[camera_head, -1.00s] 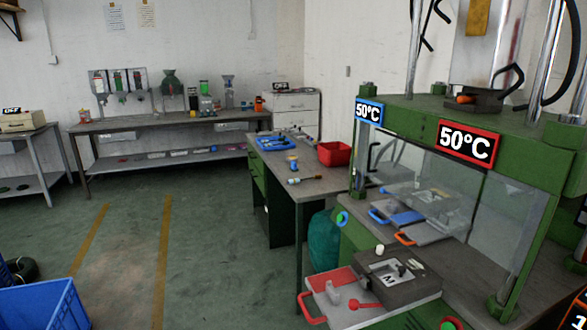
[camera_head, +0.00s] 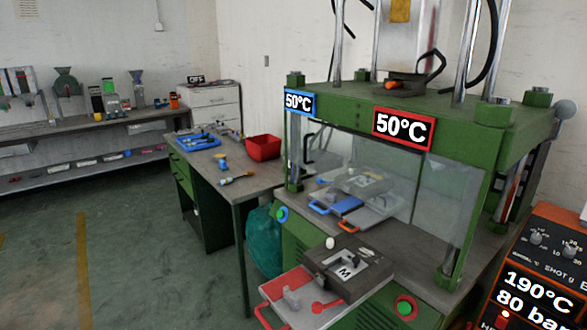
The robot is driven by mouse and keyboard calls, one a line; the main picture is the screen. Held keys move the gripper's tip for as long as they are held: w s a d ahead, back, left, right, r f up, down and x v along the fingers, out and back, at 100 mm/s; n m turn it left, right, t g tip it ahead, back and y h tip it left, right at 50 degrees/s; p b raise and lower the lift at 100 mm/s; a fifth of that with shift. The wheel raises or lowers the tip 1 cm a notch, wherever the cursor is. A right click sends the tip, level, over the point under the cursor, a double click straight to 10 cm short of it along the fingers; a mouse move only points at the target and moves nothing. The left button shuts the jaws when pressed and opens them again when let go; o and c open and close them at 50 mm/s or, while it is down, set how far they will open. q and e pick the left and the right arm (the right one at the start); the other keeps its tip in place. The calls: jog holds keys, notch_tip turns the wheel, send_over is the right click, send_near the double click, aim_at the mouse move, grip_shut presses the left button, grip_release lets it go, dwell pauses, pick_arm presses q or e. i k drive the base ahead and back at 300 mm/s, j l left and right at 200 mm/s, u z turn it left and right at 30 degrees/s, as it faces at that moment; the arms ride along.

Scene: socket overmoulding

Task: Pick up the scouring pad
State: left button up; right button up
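I cannot make out a scouring pad for certain in the head view. Small items lie around a blue tray (camera_head: 197,143) on the grey workbench (camera_head: 240,195), too small to name. Neither of my grippers is in view.
The green press (camera_head: 345,118) with 50°C signs fills the right side. An orange control box (camera_head: 545,250) stands at far right. A red bin (camera_head: 263,147) is on the workbench. The floor (camera_head: 130,240) at left is clear.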

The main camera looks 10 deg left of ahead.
aim_at(223, 166)
jog(key=i+j+u, duration=0.2)
jog(key=j+u, duration=0.25)
jog(key=i+j+u, duration=0.2)
jog(key=u, duration=0.3)
jog(key=i+j+u, duration=0.15)
jog(key=i, duration=0.4)
jog(key=i+j+u, duration=0.2)
jog(key=i, duration=0.4)
jog(key=i+z, duration=0.4)
jog(key=i+j+z, duration=0.2)
jog(key=i+z, duration=0.2)
jog(key=i, duration=0.2)
jog(key=i+z, duration=0.2)
jog(key=z, duration=0.2)
jog(key=i+j+z, duration=0.15)
jog(key=z, duration=0.25)
jog(key=i+j+z, duration=0.2)
jog(key=z, duration=0.2)
